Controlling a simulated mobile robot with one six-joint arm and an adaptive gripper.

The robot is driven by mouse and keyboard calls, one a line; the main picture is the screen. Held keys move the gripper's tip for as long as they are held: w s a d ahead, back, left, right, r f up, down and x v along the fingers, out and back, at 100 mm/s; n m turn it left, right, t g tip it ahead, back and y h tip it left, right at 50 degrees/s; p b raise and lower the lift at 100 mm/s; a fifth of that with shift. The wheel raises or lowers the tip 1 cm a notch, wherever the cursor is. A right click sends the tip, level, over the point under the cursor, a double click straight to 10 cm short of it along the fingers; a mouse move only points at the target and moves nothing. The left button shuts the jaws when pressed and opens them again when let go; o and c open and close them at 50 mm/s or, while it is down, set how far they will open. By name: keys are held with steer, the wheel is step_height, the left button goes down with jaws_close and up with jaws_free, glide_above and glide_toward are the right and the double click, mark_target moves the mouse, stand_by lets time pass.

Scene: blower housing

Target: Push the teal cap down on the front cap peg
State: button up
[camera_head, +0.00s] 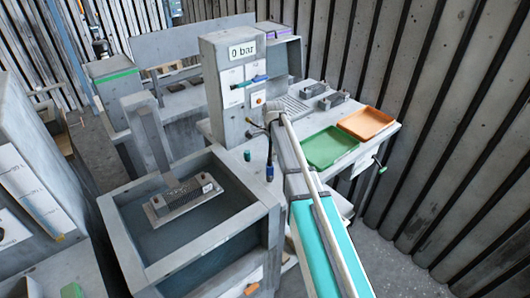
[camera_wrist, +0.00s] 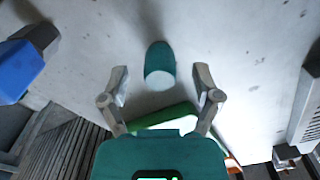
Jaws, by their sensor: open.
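The teal cap (camera_wrist: 160,65) is a short cylinder with a paler round end, between and beyond my fingertips in the wrist view. In the head view a small teal cylinder (camera_head: 247,155), likely the same cap, stands upright on the grey bench near the column. My gripper (camera_wrist: 161,82) is open, one finger either side of the cap's line, with a gap to each side. Nothing is held. I cannot see the front cap peg apart from the cap, nor how far down the cap sits.
A blue connector (camera_head: 269,170) with a dark hose is close by; a blue part (camera_wrist: 20,68) shows at the wrist view's left. A green tray (camera_head: 313,160) and an orange tray (camera_head: 367,123) lie to the right. The grey column (camera_head: 227,110) reads 0 bar. A sunken basin (camera_head: 140,215) is at front left.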

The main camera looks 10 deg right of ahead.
steer(key=shift+r, duration=0.15)
step_height(320, 180, up, 7)
steer(key=p, duration=0.7)
steer(key=shift+r, duration=0.1)
steer(key=s+a+r+n+p, duration=0.1)
steer(key=s+a+r+p, duration=0.2)
steer(key=s+a, duration=0.5)
steer(key=s+a+r+n+p, duration=0.2)
steer(key=s+a+r+p, duration=0.2)
steer(key=s+a, duration=0.4)
steer(key=shift+s+a, duration=0.3)
steer(key=shift+a, duration=2.65)
steer(key=shift+f, duration=0.1)
steer(key=shift+d, duration=0.1)
steer(key=s+d+f+n+b, duration=0.1)
steer(key=s+d+n, duration=0.2)
steer(key=d+n, duration=0.2)
steer(key=s+d+f+n+b, duration=0.1)
steer(key=s+d+n, duration=0.2)
steer(key=d, duration=0.7)
steer(key=s+d+f+n+b, duration=0.1)
steer(key=s+d+n, duration=0.2)
steer(key=d+n, duration=0.4)
steer(key=shift+s+d+f, duration=0.25)
steer(key=shift+s+d, duration=0.15)
steer(key=shift+d, duration=0.1)
